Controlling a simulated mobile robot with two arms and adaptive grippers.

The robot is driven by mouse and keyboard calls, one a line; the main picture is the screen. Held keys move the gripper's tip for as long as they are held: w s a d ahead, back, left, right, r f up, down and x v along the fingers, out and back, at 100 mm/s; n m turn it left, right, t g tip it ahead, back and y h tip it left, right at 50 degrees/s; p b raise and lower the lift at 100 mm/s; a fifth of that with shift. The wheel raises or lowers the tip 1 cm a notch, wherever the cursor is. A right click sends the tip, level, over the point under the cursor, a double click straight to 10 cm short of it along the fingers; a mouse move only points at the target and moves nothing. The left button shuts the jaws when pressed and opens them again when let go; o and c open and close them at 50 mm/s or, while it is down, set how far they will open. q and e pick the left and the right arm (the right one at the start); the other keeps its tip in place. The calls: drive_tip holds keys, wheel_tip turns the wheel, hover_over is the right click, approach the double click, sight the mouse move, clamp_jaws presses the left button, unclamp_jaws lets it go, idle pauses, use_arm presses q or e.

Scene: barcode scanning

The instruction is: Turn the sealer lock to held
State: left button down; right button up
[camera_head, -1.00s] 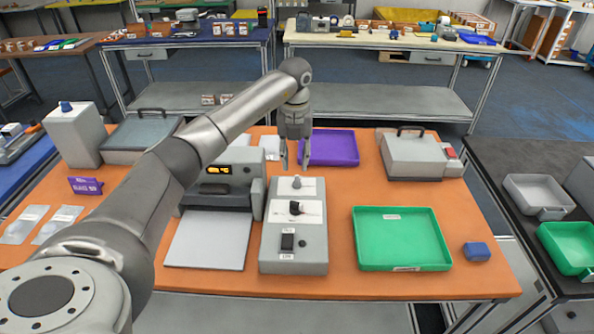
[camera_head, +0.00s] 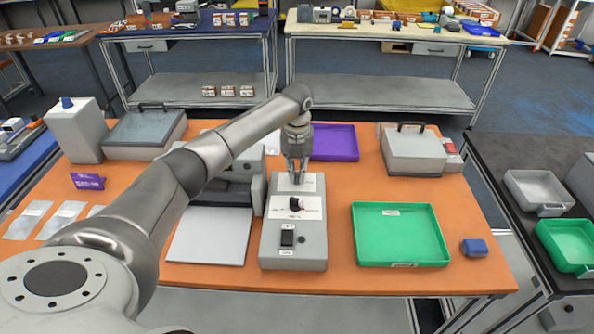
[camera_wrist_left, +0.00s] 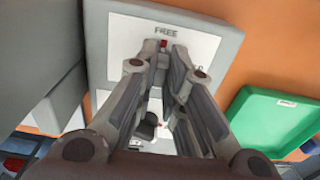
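The grey control box (camera_head: 265,235) stands on the orange table. Its top carries a small knob on the far white plate (camera_head: 316,184), a black rotary knob (camera_head: 295,204) in the middle and a black rocker switch (camera_head: 287,237) in front. My left gripper (camera_head: 297,181) points down at the far plate, its fingers close together around the small knob, which they mostly hide. In the left wrist view, a red mark (camera_wrist_left: 163,43) shows between the fingertips, just below the word FREE (camera_wrist_left: 165,31). Other lettering is largely covered. My right gripper is out of view.
A grey machine with a flat plate (camera_head: 210,237) stands left of the box, partly behind my arm. A green tray (camera_head: 400,210) lies to its right, a purple tray (camera_head: 335,142) behind. A blue block (camera_head: 474,247) sits near the right edge.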

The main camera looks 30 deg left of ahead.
use_arm(q)
drive_tip(key=shift+m, duration=0.3)
drive_tip(key=m+b, duration=0.2)
drive_tip(key=m, duration=0.1)
drive_tip(key=shift+f+m+b, duration=0.1)
drive_tip(key=shift+m+b, duration=0.2)
drive_tip(key=m+b, duration=0.2)
drive_tip(key=m, duration=0.3)
drive_tip(key=m+b, duration=0.1)
drive_tip(key=m, duration=0.4)
drive_tip(key=shift+m+b, duration=0.65)
drive_tip(key=shift+m, duration=1.25)
drive_tip(key=shift+r, duration=0.2)
drive_tip(key=c, duration=1.5)
unclamp_jaws()
